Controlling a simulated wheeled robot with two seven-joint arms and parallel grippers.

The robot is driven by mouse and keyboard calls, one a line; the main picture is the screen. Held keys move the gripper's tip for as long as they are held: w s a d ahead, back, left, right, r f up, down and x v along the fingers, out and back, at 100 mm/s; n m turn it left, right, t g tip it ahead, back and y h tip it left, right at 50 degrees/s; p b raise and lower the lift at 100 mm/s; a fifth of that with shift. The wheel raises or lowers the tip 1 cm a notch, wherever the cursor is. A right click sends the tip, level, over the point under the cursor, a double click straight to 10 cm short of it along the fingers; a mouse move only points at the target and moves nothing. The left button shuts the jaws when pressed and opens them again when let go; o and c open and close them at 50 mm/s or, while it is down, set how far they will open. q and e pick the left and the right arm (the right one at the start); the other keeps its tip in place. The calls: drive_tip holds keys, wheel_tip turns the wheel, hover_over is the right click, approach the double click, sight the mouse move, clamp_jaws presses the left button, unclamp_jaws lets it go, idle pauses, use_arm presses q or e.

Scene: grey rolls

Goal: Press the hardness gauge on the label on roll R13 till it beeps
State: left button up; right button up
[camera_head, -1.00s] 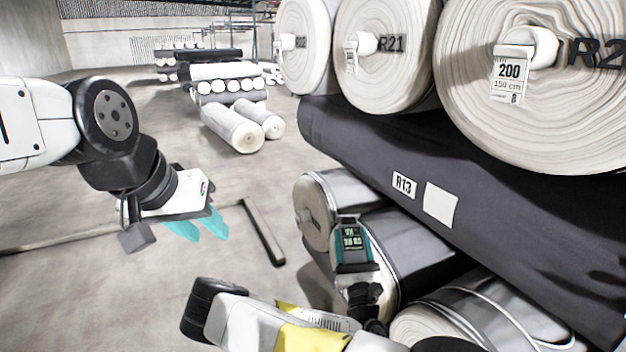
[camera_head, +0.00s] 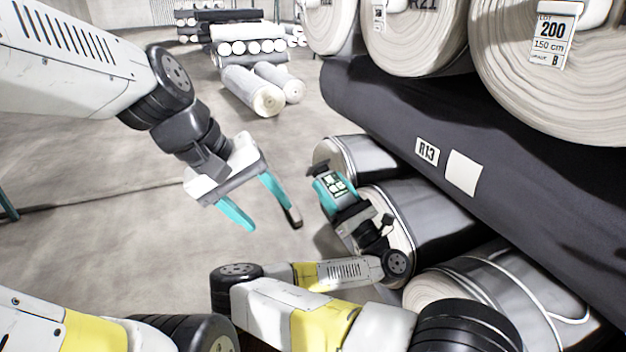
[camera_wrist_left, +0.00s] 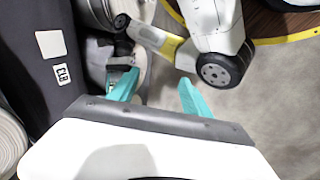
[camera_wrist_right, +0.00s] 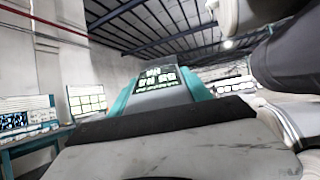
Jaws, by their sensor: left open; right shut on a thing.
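Roll R13 (camera_head: 400,120) is the long dark grey roll lying across the right side, under the pale rolls. It carries a black-on-white R13 tag (camera_head: 427,151) and a blank white label (camera_head: 463,172) just right of it. Both show in the left wrist view, tag (camera_wrist_left: 62,75) and label (camera_wrist_left: 50,44). My right gripper (camera_head: 347,208) is shut on the teal and grey hardness gauge (camera_head: 334,187), tilted, left of the roll and apart from it. The gauge's screen (camera_wrist_right: 158,79) is lit, its text unreadable. My left gripper (camera_head: 274,226) is open and empty, left of the gauge.
Pale rolls with tags (camera_head: 415,35) lie above R13. Silver-wrapped rolls (camera_head: 440,215) lie below it, close to my right arm. More rolls (camera_head: 262,90) lie on the floor at the back. Grey floor (camera_head: 110,220) on the left is open.

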use_arm(q)
drive_tip(key=w+d+f+n+g+h, duration=0.1)
drive_tip(key=d+f+n+g+h, duration=0.25)
drive_tip(key=d+n, duration=0.3)
drive_tip(key=n+t+h, duration=0.5)
drive_tip(key=n+t, duration=0.6)
drive_tip(key=n, duration=1.5)
approach(330, 181)
drive_tip(key=w+d+f, duration=0.1)
drive_tip(key=w+f, duration=0.2)
drive_tip(key=shift+n+h, duration=0.45)
drive_tip(key=shift+n, duration=0.2)
drive_tip(key=x, duration=0.5)
drive_tip(key=r+x, duration=0.1)
drive_tip(key=x, duration=0.2)
drive_tip(key=shift+w+d, duration=0.2)
drive_tip(key=shift+w, duration=0.05)
